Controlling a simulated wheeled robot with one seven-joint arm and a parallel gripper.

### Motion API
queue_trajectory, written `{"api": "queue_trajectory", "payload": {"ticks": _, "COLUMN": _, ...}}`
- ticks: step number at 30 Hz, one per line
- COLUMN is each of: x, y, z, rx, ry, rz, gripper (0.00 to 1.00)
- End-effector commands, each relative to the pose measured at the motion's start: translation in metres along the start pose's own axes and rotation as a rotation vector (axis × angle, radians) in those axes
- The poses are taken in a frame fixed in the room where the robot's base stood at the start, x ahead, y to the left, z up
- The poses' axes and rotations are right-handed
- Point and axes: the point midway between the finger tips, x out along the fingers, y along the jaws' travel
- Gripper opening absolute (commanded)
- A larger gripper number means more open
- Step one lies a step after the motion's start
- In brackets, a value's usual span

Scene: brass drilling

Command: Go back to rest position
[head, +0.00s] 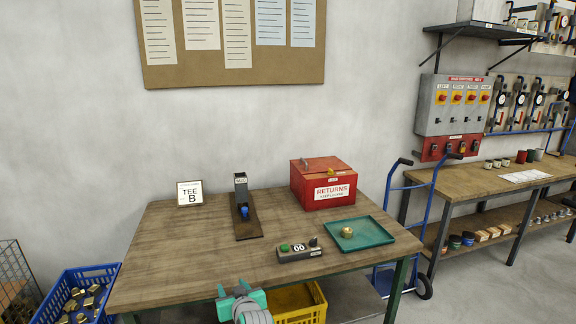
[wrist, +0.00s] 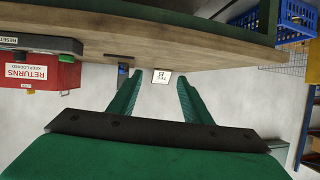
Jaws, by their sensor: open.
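My gripper (head: 241,291) shows low in the head view, in front of the near edge of the wooden table (head: 165,263). Its teal fingers are apart. In the wrist view the two green fingers (wrist: 159,82) are spread with nothing between them. The wrist picture is turned, with the table edge (wrist: 200,42) running across its top. The white TEE B card (head: 190,193) stands on the table's far left, and it also shows beyond the fingertips in the wrist view (wrist: 161,77).
On the table are a black stand (head: 241,190), a red RETURNS box (head: 323,184), a counter box (head: 299,252) and a green tray (head: 360,233) holding a brass piece (head: 347,231). A blue crate (head: 76,292) and yellow crate (head: 300,303) sit low. A blue hand truck (head: 384,222) stands right.

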Motion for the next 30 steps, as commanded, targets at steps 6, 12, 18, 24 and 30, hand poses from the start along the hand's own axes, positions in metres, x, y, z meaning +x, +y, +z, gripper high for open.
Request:
{"api": "queue_trajectory", "payload": {"ticks": 6, "x": -0.005, "y": 0.004, "z": 0.021, "rx": 0.011, "ry": 0.004, "rz": 0.018, "gripper": 0.45}}
{"api": "queue_trajectory", "payload": {"ticks": 12, "x": -0.013, "y": 0.008, "z": 0.049, "rx": 0.025, "ry": 0.008, "rz": 0.039, "gripper": 0.45}}
{"api": "queue_trajectory", "payload": {"ticks": 18, "x": -0.028, "y": 0.012, "z": 0.09, "rx": 0.043, "ry": 0.014, "rz": 0.071, "gripper": 0.45}}
{"api": "queue_trajectory", "payload": {"ticks": 24, "x": -0.057, "y": 0.015, "z": 0.148, "rx": 0.066, "ry": 0.026, "rz": 0.117, "gripper": 0.45}}
{"api": "queue_trajectory", "payload": {"ticks": 30, "x": -0.093, "y": 0.014, "z": 0.2, "rx": 0.083, "ry": 0.039, "rz": 0.163, "gripper": 0.45}}
